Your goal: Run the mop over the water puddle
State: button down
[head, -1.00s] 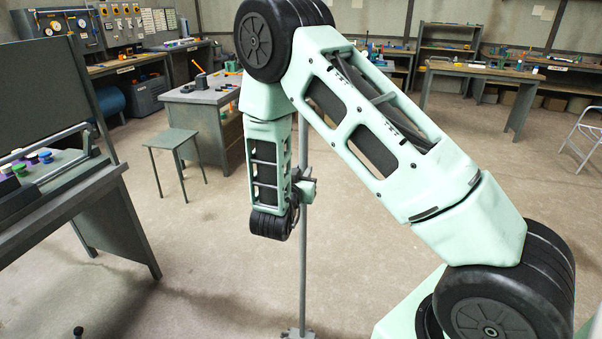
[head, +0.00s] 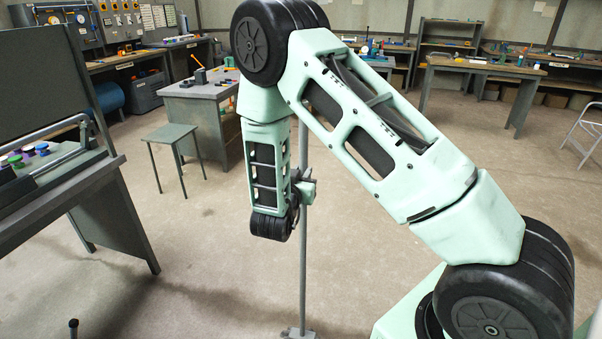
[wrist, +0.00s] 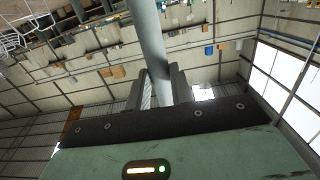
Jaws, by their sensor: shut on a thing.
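The mop is a thin grey pole (head: 303,262) standing nearly upright in front of me in the head view. Its small grey mop head (head: 299,333) is at the floor by the bottom edge, partly cut off. My gripper (head: 307,190) is shut around the pole at about mid-height. In the wrist view the pole (wrist: 150,42) runs up between the two dark fingers (wrist: 160,92). No water puddle can be made out clearly. Darker patches on the floor at lower left could be shadow.
A dark workbench (head: 95,178) with coloured pots stands at the left. A small stool (head: 169,133) and a grey desk (head: 200,90) stand behind it. Benches (head: 490,70) line the back right, with a white folding frame (head: 588,130) at the right edge. The middle floor is open.

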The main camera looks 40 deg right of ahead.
jog(key=f+b+v, duration=0.2)
jog(key=f+v, duration=0.1)
jog(key=v, duration=1.1)
dwell(1.1)
jog(key=shift+d+f, duration=0.1)
jog(key=shift+w+d+r+p, duration=0.55)
jog(key=shift+w+d+r, duration=0.3)
jog(key=shift+w+d, duration=0.8)
jog(key=shift+w+d+r+p, duration=0.5)
jog(key=shift+w+d+r, duration=0.5)
jog(key=shift+d, duration=1)
jog(key=shift+w+d+r+p, duration=0.55)
jog(key=shift+w+d+r, duration=0.1)
jog(key=shift+w+d, duration=1.1)
jog(key=shift+s+d+r, duration=0.1)
jog(key=shift+s, duration=0.05)
